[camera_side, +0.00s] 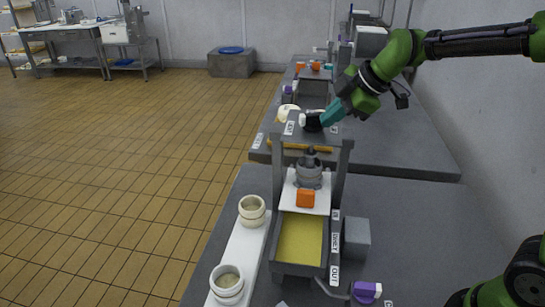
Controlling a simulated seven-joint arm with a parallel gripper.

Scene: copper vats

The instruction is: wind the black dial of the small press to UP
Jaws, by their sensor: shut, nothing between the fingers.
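The small press is a grey upright frame (343,165) over a vat in the middle of the side view. The black dial (312,126) sits at the top of this frame, with small white label plates around it. Their lettering is too small to read, so I cannot tell where the dial points. My gripper (327,117), with teal fingers, reaches down from the upper right. Its tips are shut and empty, at the dial's right edge. I cannot tell whether they touch it. The fingers hide part of the dial's right side.
Below the frame, a grey pot (309,174) stands on a white board (289,197), with an orange block (305,199) in front. A vat of yellow liquid (300,240) is nearer. Two cream cups (252,211) stand on a white strip at left. A grey box (356,238) is at right.

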